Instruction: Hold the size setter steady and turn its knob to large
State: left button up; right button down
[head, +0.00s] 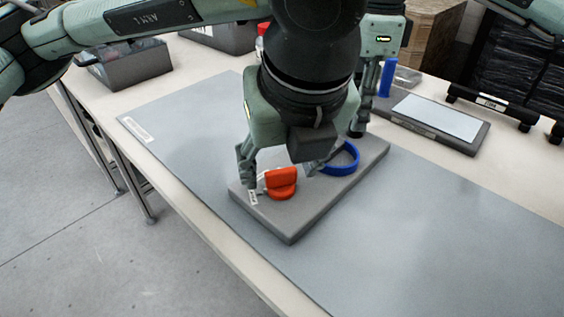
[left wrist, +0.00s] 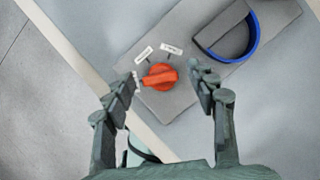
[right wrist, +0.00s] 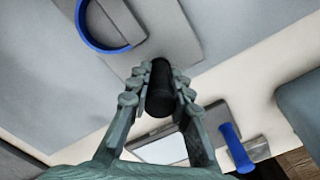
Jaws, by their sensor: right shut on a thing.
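The size setter is a grey board (head: 291,220) on the mat, with a red knob (head: 280,183) at its near left end and a blue band (head: 343,168) further right. In the left wrist view the knob (left wrist: 160,77) has a raised ridge lying roughly sideways, with small labels (left wrist: 143,54) behind it, too small to read. My left gripper (left wrist: 163,74) is open, its fingers on either side of the knob with gaps. My right gripper (right wrist: 160,76) is shut on a black post (right wrist: 159,98) at the board's far end; in the head view my left arm partly hides this.
A grey tray with a pale panel (head: 438,117) and a blue cylinder (head: 387,78) stand behind the board. Grey bins (head: 128,66) stand at the back left. The mat (head: 430,240) is clear at the front right.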

pick_arm(q)
jog(key=v, duration=1.2)
pick_arm(e)
jog(key=c, duration=1.3)
grip_release()
